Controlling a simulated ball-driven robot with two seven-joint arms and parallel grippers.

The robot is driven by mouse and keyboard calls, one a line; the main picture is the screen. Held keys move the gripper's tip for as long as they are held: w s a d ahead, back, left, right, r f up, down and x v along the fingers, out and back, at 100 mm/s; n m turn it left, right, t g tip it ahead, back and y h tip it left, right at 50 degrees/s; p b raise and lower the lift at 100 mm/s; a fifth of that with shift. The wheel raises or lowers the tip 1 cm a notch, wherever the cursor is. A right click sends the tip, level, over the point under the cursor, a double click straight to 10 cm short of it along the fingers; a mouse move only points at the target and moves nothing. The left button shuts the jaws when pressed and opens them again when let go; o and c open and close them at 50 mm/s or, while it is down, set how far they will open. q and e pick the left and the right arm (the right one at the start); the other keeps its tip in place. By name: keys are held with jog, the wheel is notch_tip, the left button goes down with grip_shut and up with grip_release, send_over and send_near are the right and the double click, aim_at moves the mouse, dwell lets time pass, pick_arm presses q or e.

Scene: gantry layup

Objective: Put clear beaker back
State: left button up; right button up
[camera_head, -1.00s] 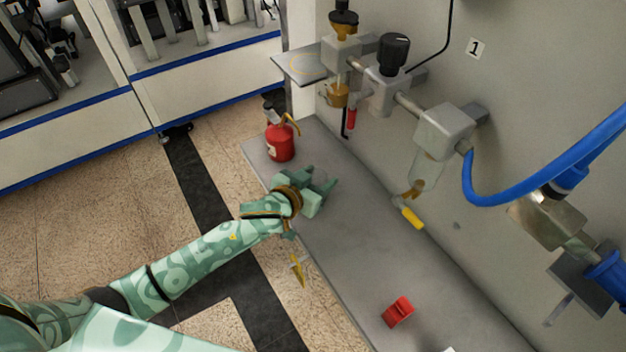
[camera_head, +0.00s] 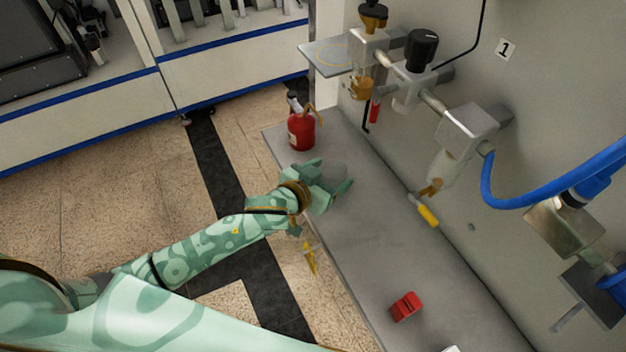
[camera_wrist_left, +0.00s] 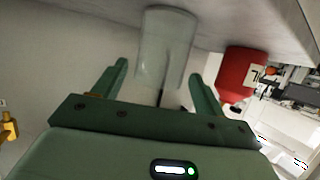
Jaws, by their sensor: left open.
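The clear beaker (camera_head: 337,171) stands on the grey bench near its far end, faint and partly hidden by my left gripper. In the left wrist view, the clear beaker (camera_wrist_left: 168,45) shows as a see-through cylinder ahead of and between the spread fingers. My left gripper (camera_head: 334,177) is open, low over the bench, its fingers on either side of the beaker's near part. I cannot tell whether they touch it. The left gripper also shows in the wrist view (camera_wrist_left: 159,72). My right gripper is not in view.
A red extinguisher-like can (camera_head: 301,132) stands just beyond the beaker. A red block (camera_head: 406,306) lies nearer on the bench (camera_head: 390,245). Pipework with a yellow-handled valve (camera_head: 427,215) and a blue hose (camera_head: 540,195) runs along the wall. The bench middle is clear.

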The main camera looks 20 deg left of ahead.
pick_arm(q)
jog(key=p+v, duration=0.1)
jog(key=v, duration=0.7)
jog(key=shift+s, duration=0.35)
jog(key=shift+a+r, duration=0.1)
